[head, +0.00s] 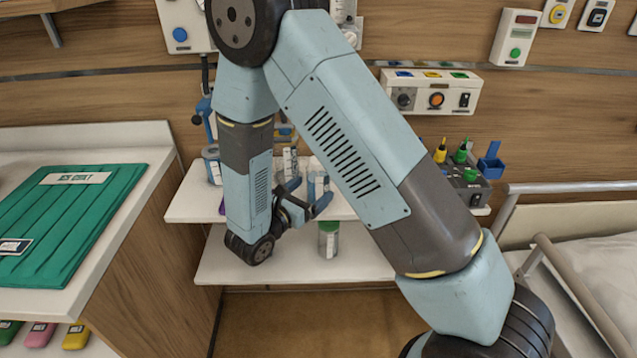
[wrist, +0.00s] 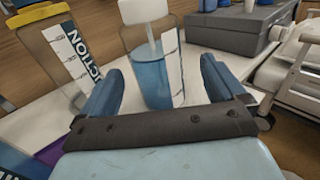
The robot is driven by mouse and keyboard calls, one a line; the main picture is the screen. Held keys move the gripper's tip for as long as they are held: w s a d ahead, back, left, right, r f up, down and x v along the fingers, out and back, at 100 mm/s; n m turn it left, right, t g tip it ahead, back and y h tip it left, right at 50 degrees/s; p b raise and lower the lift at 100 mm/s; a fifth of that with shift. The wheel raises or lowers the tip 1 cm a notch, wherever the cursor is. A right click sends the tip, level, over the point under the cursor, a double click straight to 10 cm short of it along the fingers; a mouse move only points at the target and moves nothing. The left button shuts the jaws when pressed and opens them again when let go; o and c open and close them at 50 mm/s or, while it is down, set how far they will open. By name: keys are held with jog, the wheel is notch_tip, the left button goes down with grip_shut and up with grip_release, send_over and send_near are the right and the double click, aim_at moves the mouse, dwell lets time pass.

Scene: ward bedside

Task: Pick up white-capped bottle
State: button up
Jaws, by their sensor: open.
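The white-capped bottle (wrist: 150,75) is clear with blue liquid, a white cap and stem, and a white label on its right side. It stands on the white shelf in the wrist view, just beyond and between the fingers. My gripper (wrist: 160,90) is open, with one blue finger on each side of the bottle's lower part. In the head view my gripper (head: 304,200) is at the shelf, and my arm hides much of the area. A bluish bottle (head: 317,185) shows by the fingers there; its cap is hard to make out.
A yellow-capped bottle (wrist: 65,60) with a lettered label stands left of the white-capped one. A grey case (wrist: 235,35) is behind to the right. A green-topped jar (head: 328,240) stands on the lower shelf (head: 365,262). A bed rail (head: 580,290) is at the right.

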jog(key=shift+x, duration=3.05)
jog(key=shift+w+a, duration=0.1)
jog(key=shift+a, duration=0.05)
jog(key=shift+c, duration=0.2)
jog(key=c, duration=1.2)
